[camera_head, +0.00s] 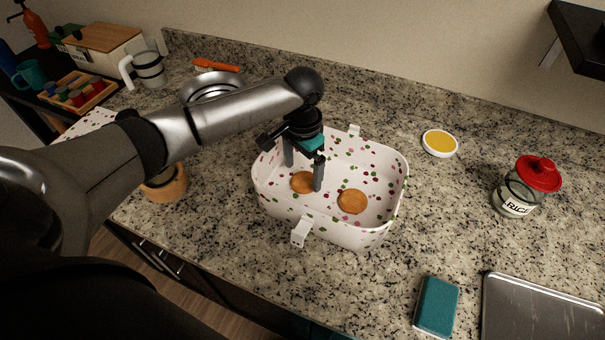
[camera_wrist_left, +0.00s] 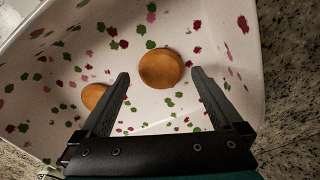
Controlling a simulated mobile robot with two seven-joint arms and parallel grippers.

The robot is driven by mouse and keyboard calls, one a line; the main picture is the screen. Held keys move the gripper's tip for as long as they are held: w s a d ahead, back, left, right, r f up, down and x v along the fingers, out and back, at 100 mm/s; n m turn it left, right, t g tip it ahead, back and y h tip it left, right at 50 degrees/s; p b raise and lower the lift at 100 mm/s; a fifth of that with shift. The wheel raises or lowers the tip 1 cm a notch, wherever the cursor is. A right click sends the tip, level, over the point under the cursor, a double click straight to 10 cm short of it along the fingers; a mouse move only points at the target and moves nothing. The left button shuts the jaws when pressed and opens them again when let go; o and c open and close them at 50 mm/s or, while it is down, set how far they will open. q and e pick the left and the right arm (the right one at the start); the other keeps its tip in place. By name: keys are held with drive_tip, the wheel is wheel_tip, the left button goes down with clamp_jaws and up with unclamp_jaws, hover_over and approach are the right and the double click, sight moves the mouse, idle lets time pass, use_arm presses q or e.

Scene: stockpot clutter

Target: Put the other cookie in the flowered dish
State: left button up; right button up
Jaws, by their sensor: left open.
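The flowered dish (camera_head: 378,232) is a white, deep, rounded box with pink and green spots, standing on the counter. Two round brown cookies lie flat on its floor: the left cookie (camera_head: 301,183) and the right cookie (camera_head: 352,201). My left gripper (camera_head: 303,174) reaches down into the dish over the left cookie, fingers apart and empty. In the left wrist view, one cookie (camera_wrist_left: 161,68) shows between the fingertips, and another cookie (camera_wrist_left: 93,95) lies left, partly hidden by a finger. I cannot tell whether the fingers touch anything. My right gripper is not in view.
A yellow-topped white round dish (camera_head: 440,143), a red-lidded rice jar (camera_head: 516,195), a teal sponge (camera_head: 437,306) and a metal tray (camera_head: 540,312) are to the right.

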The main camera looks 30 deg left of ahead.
sight(302, 182)
use_arm(q)
wheel_tip(302, 182, up, 10)
drive_tip(key=p, duration=0.1)
drive_tip(key=shift+f, duration=0.2)
